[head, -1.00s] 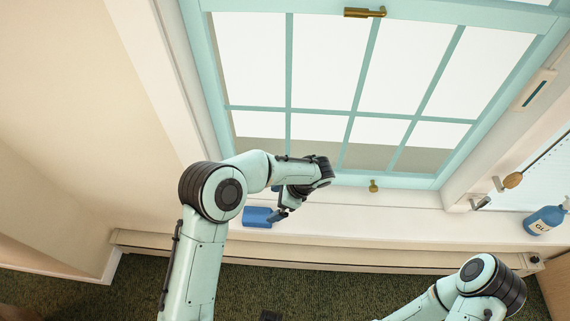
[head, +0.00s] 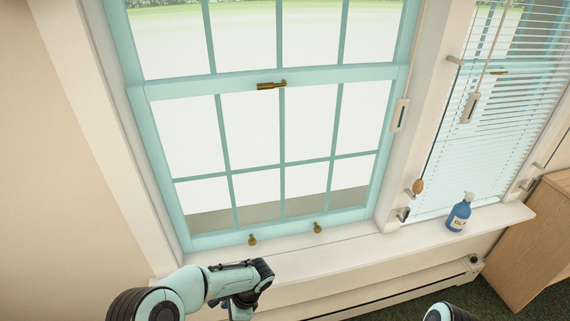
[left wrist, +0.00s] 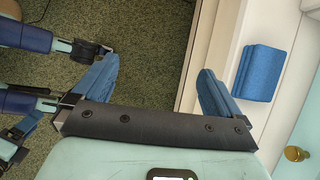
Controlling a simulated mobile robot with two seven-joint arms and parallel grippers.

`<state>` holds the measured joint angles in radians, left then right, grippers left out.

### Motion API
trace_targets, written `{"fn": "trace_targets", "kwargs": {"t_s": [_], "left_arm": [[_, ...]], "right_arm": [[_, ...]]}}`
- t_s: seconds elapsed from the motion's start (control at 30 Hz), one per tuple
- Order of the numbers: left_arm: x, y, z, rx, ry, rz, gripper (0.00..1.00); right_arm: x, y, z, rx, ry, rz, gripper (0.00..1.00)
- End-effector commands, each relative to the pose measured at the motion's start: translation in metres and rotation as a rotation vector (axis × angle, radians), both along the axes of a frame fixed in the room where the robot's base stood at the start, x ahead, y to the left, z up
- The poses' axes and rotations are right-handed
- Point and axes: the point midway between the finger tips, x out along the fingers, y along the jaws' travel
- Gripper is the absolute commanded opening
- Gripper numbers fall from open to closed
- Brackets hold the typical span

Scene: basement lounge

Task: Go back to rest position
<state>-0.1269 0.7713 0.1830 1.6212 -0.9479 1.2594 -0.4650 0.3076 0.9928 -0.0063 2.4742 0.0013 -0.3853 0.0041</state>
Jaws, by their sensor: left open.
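My left gripper (head: 240,306) is low in the head view, in front of the window sill, its tips near the bottom edge. In the left wrist view its two blue fingers (left wrist: 156,85) are wide apart with nothing between them. A blue folded cloth (left wrist: 261,73) lies on the white sill, to the right of the right finger and apart from it. In the head view the arm and frame edge mostly hide that spot. Only a rounded part of my right arm shows at the bottom right; its gripper is out of view.
A teal sash window (head: 283,160) has a brass latch (head: 271,86) and two brass knobs (head: 252,239). A blue bottle (head: 459,214) stands on the sill (head: 345,252) by the blinds (head: 497,110). A wooden cabinet (head: 535,245) is at right. Green carpet (left wrist: 150,45) lies below.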

Motion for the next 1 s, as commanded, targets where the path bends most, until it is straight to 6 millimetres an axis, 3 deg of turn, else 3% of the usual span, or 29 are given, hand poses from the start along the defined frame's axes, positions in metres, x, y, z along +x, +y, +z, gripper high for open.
{"fn": "trace_targets", "kwargs": {"t_s": [0.03,0.2,0.4,0.53,0.7,0.83,1.0], "left_arm": [[-0.018,-0.002,-0.023,-0.063,0.031,0.049,0.99],[-0.085,-0.028,-0.088,-0.299,0.089,0.311,0.99],[-0.168,-0.058,-0.135,-0.497,0.098,0.85,0.99],[-0.205,-0.06,-0.148,-0.51,0.032,1.236,0.99],[-0.238,-0.044,-0.154,-0.436,-0.089,1.582,0.99],[-0.249,-0.033,-0.155,-0.391,-0.152,1.697,0.99],[-0.251,-0.032,-0.155,-0.383,-0.163,1.715,0.99]], "right_arm": [[0.002,0.0,0.003,0.0,-0.004,0.0,0.61],[0.006,0.0,0.01,-0.001,-0.009,0.0,0.61],[0.01,0.0,0.02,0.0,-0.013,0.0,0.61],[0.013,0.0,0.027,0.0,-0.016,0.0,0.61],[0.016,0.0,0.032,0.0,-0.019,0.0,0.61],[0.016,0.0,0.033,0.0,-0.02,0.0,0.61],[0.016,0.0,0.033,0.0,-0.02,0.0,0.61]]}}
